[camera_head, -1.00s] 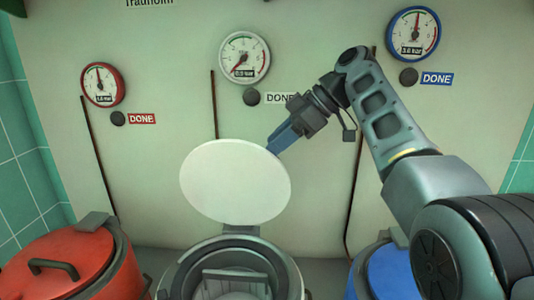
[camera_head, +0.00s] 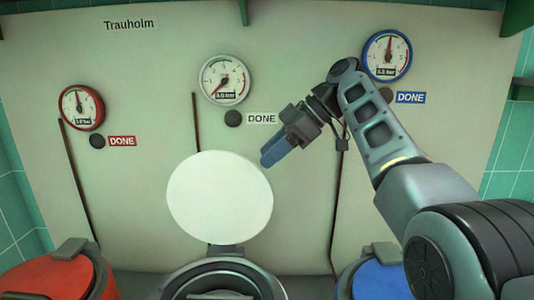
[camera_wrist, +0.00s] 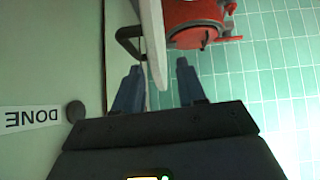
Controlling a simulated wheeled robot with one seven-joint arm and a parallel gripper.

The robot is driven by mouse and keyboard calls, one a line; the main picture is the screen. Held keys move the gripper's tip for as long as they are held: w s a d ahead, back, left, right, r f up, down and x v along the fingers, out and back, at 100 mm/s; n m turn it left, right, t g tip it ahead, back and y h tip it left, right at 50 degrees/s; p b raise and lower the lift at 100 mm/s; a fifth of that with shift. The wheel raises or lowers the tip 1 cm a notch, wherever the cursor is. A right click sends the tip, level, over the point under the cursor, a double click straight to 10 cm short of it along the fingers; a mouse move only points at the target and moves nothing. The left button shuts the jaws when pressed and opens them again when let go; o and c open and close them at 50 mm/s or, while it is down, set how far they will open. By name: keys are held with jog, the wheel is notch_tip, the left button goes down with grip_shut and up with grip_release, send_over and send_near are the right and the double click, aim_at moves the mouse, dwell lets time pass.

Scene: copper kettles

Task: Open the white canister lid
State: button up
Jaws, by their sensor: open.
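The white lid (camera_head: 220,197) is raised on its hinge behind the white canister (camera_head: 185,282), with its flat round face toward the head camera. Only the canister's upper part shows at the bottom of the head view. My gripper (camera_head: 267,160) is at the lid's upper right edge. In the wrist view the lid (camera_wrist: 153,45) is edge-on and reaches between the open fingers of my gripper (camera_wrist: 158,80). A dark handle (camera_wrist: 127,42) shows on the lid's wall side. Whether a finger touches the lid is unclear.
A red canister (camera_head: 45,278) stands left and a blue one (camera_head: 382,278) right, both with lids closed. The wall behind carries a white-rimmed gauge (camera_head: 225,79), a red gauge (camera_head: 81,107), a blue gauge (camera_head: 387,55) and dark buttons beside DONE labels.

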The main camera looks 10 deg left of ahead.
jog(key=shift+p+v, duration=1.35)
jog(key=shift+v, duration=1.65)
jog(key=shift+w+r, duration=0.1)
